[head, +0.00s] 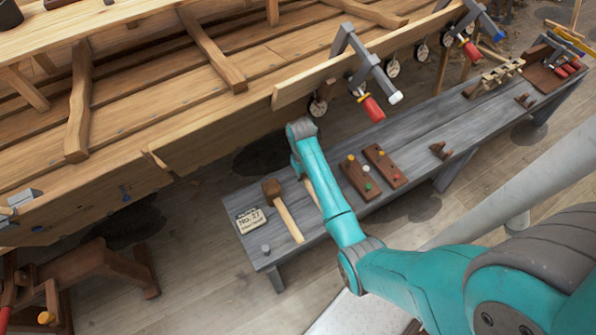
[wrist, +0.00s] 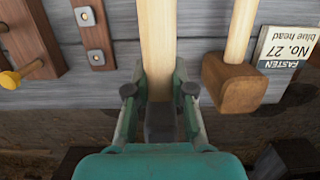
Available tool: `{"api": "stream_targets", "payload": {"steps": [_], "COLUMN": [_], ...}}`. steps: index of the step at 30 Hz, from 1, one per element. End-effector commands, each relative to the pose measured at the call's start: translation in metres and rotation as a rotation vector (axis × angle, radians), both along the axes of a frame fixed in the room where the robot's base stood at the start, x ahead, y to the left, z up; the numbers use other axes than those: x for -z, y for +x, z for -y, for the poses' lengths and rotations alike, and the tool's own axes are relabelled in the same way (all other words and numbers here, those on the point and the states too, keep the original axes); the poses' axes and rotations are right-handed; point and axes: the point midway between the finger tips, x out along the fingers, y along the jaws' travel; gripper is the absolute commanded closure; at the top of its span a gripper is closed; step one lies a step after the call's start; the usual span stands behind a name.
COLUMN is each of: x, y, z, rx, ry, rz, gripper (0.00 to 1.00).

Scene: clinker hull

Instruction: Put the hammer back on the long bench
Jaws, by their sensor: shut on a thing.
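My gripper (wrist: 160,92) is shut on the pale wooden handle of the hammer (wrist: 158,45) in the wrist view. A dark grey block, which looks like its head, shows between the fingers. In the head view part of the hammer's handle (head: 311,193) shows beside my teal arm, over the near-left part of the long grey bench (head: 335,217). My arm hides the fingers there. I cannot tell whether the hammer touches the bench. The bench also shows in the wrist view (wrist: 118,82).
A wooden mallet (head: 272,188) lies left of the held hammer, by a card (head: 250,220) and a small grey piece (head: 265,249). Dark wooden blocks with coloured pegs (head: 360,178) lie to the right. The hull (head: 180,110) with clamps (head: 365,75) overhangs behind the bench.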

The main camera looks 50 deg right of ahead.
Motion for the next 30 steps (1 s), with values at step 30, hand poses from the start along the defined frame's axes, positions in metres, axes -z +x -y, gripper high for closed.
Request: {"api": "stream_targets", "payload": {"steps": [30], "x": [0.077], "y": [0.001], "z": [0.000], "rx": [0.000], "ry": [-0.002], "rz": [0.003], "gripper": [1.00]}}
